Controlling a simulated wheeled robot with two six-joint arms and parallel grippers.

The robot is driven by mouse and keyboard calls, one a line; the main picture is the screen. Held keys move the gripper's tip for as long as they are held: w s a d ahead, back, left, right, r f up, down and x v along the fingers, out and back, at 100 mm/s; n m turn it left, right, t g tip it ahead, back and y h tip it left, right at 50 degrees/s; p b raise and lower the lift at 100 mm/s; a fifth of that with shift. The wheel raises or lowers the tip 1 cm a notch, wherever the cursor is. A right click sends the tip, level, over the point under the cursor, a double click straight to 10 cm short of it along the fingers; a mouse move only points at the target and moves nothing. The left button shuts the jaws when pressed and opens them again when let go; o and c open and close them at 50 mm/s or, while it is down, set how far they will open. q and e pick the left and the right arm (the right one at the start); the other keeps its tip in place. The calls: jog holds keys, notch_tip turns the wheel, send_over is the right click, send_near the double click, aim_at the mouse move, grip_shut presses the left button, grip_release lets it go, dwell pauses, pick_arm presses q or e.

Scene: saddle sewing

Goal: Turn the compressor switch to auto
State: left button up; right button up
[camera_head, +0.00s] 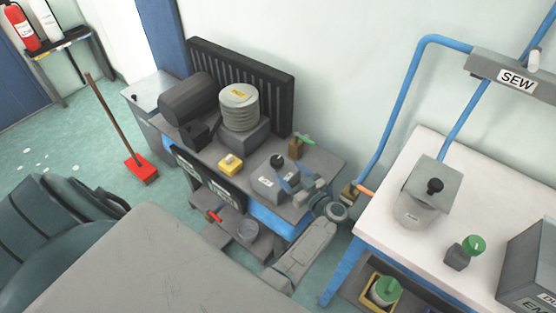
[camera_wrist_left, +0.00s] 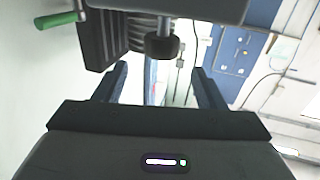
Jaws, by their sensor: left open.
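The compressor's grey switch box (camera_head: 262,188) sits at the right end of the compressor bench and carries a small white label too small to read. A round black knob (camera_head: 276,161) stands on it. My left gripper (camera_head: 292,178) is at the box's right side, close to the knob. In the left wrist view, its two dark fingers (camera_wrist_left: 160,86) are apart with nothing between them. The black knob (camera_wrist_left: 163,47) on a grey stem shows beyond the fingertips, above the gap between them. I cannot tell the knob's setting. My right gripper is not in view.
A green-handled valve (camera_head: 302,140) stands behind the box, and a yellow block (camera_head: 231,163) to its left. The ribbed compressor cylinder (camera_head: 240,108) is farther back. A white table (camera_head: 470,185) with blue legs stands at the right. A grey tabletop (camera_head: 140,265) fills the front.

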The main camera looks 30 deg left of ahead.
aim_at(281, 164)
pick_arm(q)
jog(key=b+x, duration=0.1)
jog(key=x, duration=0.5)
jog(key=shift+a+b, duration=0.3)
jog(key=shift+a, duration=0.1)
jog(key=shift+w+a, duration=0.15)
jog(key=shift+a, duration=0.15)
